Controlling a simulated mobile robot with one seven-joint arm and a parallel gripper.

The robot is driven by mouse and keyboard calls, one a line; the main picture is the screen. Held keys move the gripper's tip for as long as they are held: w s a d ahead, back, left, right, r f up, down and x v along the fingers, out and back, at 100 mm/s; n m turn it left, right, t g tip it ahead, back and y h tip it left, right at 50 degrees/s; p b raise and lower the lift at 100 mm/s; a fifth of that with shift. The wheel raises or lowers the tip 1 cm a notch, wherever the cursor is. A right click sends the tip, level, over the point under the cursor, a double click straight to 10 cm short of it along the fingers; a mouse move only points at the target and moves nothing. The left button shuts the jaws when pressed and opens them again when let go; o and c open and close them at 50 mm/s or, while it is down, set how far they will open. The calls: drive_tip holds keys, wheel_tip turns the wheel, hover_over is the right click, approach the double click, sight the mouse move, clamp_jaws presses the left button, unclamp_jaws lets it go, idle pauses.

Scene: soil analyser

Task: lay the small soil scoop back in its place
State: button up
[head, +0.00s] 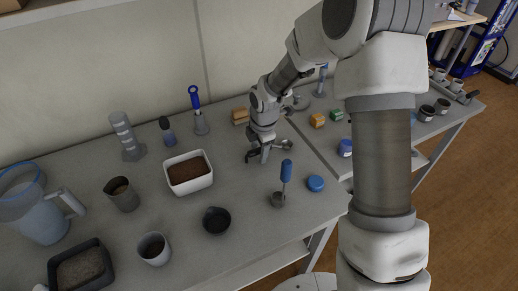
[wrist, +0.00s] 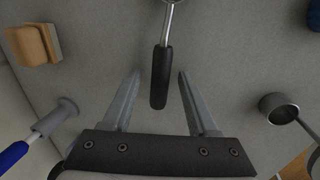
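A small scoop with a black handle (wrist: 161,78) and a steel shaft lies on the bench. In the wrist view its handle end lies between my gripper's fingers, with a gap on each side; its bowl is cut off by the top edge. In the head view its metal bowl (head: 284,145) shows just right of my gripper (head: 259,158). My gripper, in the wrist view (wrist: 155,82), is open and points down at the bench. I cannot tell whether the fingertips touch the bench.
A grey cup with a blue-handled tool (head: 286,171) and a blue lid (head: 316,183) stand in front of my gripper. A white soil tray (head: 189,184) is to the left.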

drive_tip(key=s+d+r+p, duration=0.1)
drive_tip(key=s+r+p, duration=0.2)
drive_tip(key=r, duration=1.3)
drive_tip(key=s+d+r+m+t+h, duration=0.2)
drive_tip(key=s+d+r+m, duration=0.4)
drive_tip(key=s+r+m, duration=0.5)
drive_tip(key=s+d+r+m+t+y+p, duration=0.1)
drive_tip(key=s+d+r+m, duration=0.2)
drive_tip(key=s+m, duration=0.8)
drive_tip(key=shift+s+d+m+t, duration=0.25)
drive_tip(key=shift+s+m+t, duration=0.05)
drive_tip(key=shift+s, duration=0.35)
drive_tip(key=shift+r, duration=0.1)
drive_tip(key=shift+c, duration=0.3)
